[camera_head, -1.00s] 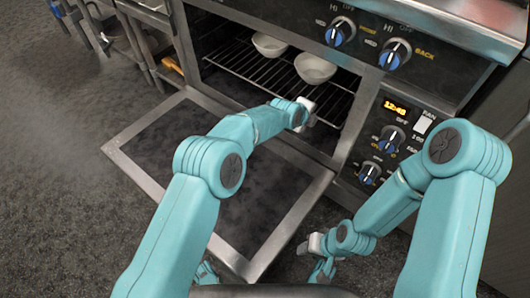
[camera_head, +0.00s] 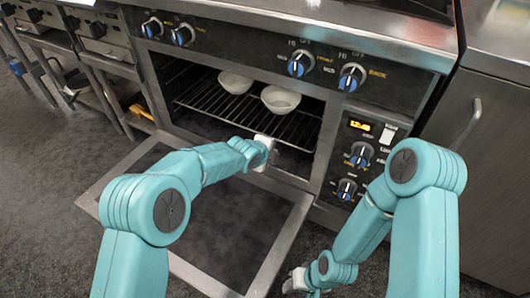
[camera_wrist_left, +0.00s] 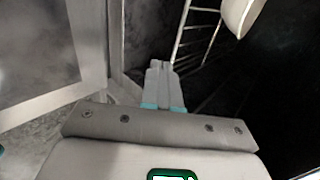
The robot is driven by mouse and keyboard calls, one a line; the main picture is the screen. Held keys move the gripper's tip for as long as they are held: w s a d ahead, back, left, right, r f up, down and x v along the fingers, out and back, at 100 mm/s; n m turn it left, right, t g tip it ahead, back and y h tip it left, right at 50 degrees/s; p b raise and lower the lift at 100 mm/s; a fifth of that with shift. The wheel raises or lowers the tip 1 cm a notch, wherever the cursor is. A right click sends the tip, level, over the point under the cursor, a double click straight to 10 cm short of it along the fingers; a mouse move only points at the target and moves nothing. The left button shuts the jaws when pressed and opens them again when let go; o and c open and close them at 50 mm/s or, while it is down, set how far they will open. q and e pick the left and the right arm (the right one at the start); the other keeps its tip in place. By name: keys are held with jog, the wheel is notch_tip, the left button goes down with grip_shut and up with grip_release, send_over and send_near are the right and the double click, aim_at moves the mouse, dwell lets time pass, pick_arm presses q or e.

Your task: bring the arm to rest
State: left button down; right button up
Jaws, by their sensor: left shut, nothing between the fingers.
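My left arm reaches over the lowered oven door. Its gripper (camera_head: 264,152) is at the oven mouth, in front of and below the rack. In the left wrist view its fingers (camera_wrist_left: 160,70) are together with nothing between them. My right gripper (camera_head: 292,283) hangs low, right of the oven door, near the floor. Its fingers are too small to tell if open or shut.
The oven door (camera_head: 235,225) is open and lies flat. Two white bowls, one left (camera_head: 235,82) and one right (camera_head: 281,99), stand on the oven rack (camera_head: 205,99). Knobs line the panel above. A steel cabinet (camera_head: 490,170) stands at the right. Floor is clear at left.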

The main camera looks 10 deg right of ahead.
pick_arm(q)
jog(key=shift+b+v, duration=0.3)
jog(key=shift+v, duration=1.65)
